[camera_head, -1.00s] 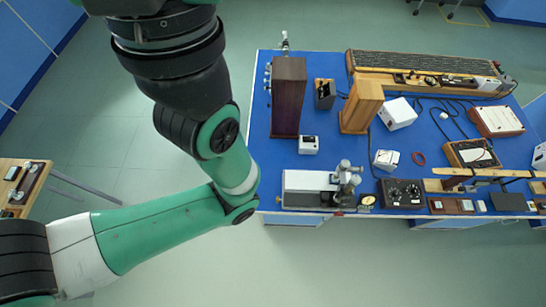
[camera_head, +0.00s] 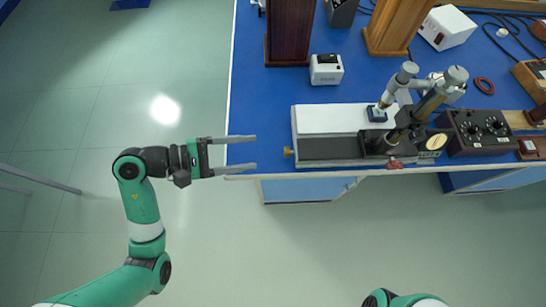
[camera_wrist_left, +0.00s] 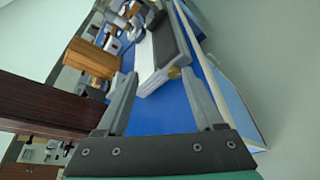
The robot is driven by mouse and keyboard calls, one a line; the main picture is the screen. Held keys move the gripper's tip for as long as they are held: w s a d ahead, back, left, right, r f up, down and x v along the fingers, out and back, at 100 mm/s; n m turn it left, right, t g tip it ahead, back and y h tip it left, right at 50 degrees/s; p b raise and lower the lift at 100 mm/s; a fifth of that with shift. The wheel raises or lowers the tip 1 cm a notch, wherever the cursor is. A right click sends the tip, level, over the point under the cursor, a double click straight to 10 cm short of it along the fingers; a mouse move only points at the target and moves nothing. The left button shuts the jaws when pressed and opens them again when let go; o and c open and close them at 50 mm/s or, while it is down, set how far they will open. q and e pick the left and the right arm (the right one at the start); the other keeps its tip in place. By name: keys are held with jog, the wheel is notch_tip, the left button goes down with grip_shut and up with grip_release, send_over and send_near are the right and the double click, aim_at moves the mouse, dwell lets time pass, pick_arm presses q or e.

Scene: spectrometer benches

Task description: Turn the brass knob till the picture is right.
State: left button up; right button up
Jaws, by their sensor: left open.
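The brass knob (camera_head: 288,152) sticks out of the left end of a long bench instrument (camera_head: 328,149) with a white top, a dark front and a microscope-like tube (camera_head: 430,100). My left gripper (camera_head: 255,153) is open and empty. Its two fingers point right toward the knob, with a gap between the fingertips and the knob. In the left wrist view the knob (camera_wrist_left: 174,73) shows between the fingertips, beyond them. My right gripper is out of view. I see no picture or screen that the knob would change.
The blue table (camera_head: 262,110) holds a small white box (camera_head: 326,70), a tall dark wooden box (camera_head: 290,30), a wooden box (camera_head: 392,28) and a black dial box (camera_head: 480,130). Left of the table is open floor.

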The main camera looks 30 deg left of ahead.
pick_arm(q)
jog(key=n+b, duration=0.1)
jog(key=b, duration=0.1)
send_near(287, 152)
jog(key=shift+s+a+f+y, duration=0.2)
jog(key=shift+s+a, duration=0.2)
jog(key=shift+s, duration=0.2)
jog(key=shift+s+a+f+y, duration=0.1)
jog(key=shift+s+a+f, duration=0.1)
jog(key=shift+s+a, duration=0.3)
jog(key=shift+r, duration=0.2)
jog(key=b+x, duration=0.3)
jog(key=x, duration=0.8)
jog(key=shift+w+a+r+b, duration=0.1)
jog(key=shift+w+b, duration=0.05)
jog(key=shift+b, duration=0.2)
jog(key=shift+w+d, duration=0.2)
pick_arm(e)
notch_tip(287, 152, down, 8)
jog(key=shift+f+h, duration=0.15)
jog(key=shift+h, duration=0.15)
pick_arm(q)
grip_shut()
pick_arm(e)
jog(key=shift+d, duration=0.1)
